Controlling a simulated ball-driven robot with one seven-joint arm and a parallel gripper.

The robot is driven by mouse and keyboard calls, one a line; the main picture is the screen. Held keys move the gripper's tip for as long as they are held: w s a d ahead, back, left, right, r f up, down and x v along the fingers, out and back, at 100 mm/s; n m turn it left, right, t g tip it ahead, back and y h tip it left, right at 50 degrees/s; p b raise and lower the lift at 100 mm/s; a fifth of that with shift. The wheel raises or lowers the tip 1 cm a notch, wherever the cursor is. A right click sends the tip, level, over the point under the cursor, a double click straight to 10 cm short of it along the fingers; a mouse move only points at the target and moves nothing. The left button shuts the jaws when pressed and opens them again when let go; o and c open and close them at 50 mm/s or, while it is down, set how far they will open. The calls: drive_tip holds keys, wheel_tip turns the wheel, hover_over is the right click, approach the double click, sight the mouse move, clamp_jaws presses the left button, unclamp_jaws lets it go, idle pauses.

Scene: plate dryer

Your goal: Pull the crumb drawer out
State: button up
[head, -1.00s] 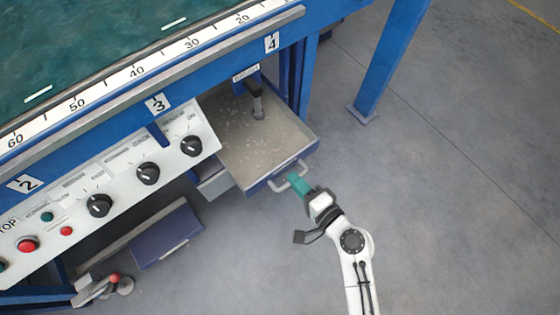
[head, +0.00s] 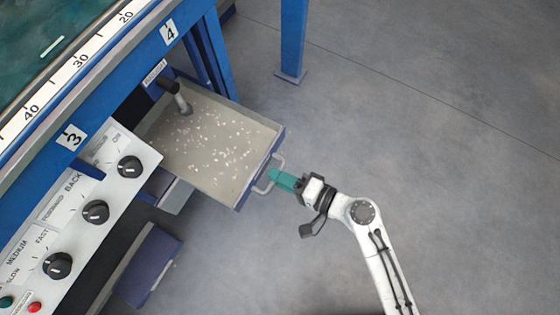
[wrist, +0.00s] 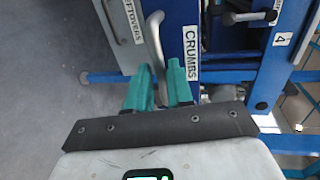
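The crumb drawer (head: 230,165) stands well out from the blue machine frame, its grey tray scattered with pale crumbs. Its blue front carries a curved silver handle (head: 268,180). In the wrist view its front bears a "CRUMBS" label (wrist: 191,54), and the handle (wrist: 154,38) runs down between my teal fingers. My gripper (head: 281,180) is at the handle, with one finger on each side of the bar, and appears closed on it. The exact contact is partly hidden by the fingers.
A dark brush-like tool (head: 177,92) hangs over the drawer's back under a label. The knob panel (head: 110,195) is left of the drawer, with a lower blue drawer (head: 150,265) beneath. A blue leg (head: 292,40) stands at the back. Floor to the right is clear.

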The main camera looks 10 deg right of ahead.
drive_tip(key=shift+o, duration=1.2)
drive_tip(key=p+v, duration=0.1)
drive_tip(key=v, duration=1)
drive_tip(key=shift+w, duration=0.1)
